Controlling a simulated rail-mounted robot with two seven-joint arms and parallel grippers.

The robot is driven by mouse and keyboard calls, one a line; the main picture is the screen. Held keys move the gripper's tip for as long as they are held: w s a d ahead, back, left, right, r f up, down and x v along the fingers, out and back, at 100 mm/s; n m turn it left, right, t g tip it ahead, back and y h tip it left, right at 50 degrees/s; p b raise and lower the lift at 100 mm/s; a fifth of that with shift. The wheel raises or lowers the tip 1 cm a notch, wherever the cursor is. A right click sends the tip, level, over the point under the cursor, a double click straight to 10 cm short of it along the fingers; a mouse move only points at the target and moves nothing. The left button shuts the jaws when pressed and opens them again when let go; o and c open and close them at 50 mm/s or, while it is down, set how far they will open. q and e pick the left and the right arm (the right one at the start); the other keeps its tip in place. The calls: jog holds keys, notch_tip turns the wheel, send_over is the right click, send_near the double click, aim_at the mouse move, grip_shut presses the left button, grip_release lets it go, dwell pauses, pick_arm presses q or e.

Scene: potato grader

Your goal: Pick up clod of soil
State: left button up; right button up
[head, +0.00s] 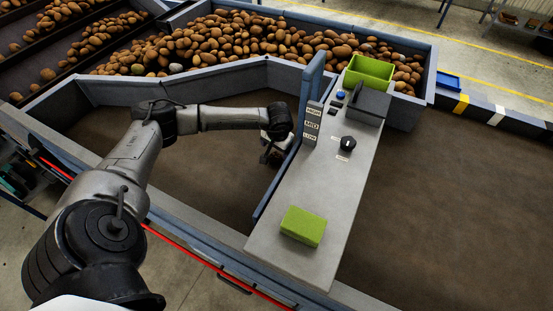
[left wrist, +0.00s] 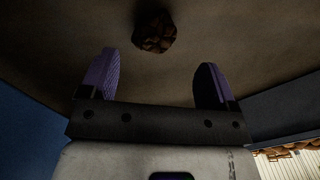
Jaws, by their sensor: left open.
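A dark brown, lumpy clod of soil (left wrist: 155,32) lies on the brown belt (left wrist: 240,65) in the left wrist view, just beyond the fingertips and between their lines. My left gripper (left wrist: 158,72) has two purple-padded fingers spread apart with nothing between them. In the head view my left gripper (head: 268,155) hangs low over the belt (head: 215,185), beside the blue divider panel. The clod cannot be made out in the head view. My right gripper is not in view.
A blue upright divider (head: 300,130) stands close right of the left gripper. Beyond it is a grey console (head: 310,200) with a knob (head: 348,144), a green sponge-like block (head: 303,226) and a green bin (head: 370,70). Potatoes (head: 240,40) fill the trough behind.

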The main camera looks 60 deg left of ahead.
aim_at(276, 155)
pick_arm(q)
notch_tip(276, 155, down, 5)
jog(key=shift+w+a, duration=0.1)
jog(key=shift+w, duration=0.05)
jog(key=shift+a+f, duration=0.1)
jog(key=shift+f, duration=0.45)
jog(key=c, duration=1)
jog(key=shift+r, duration=0.1)
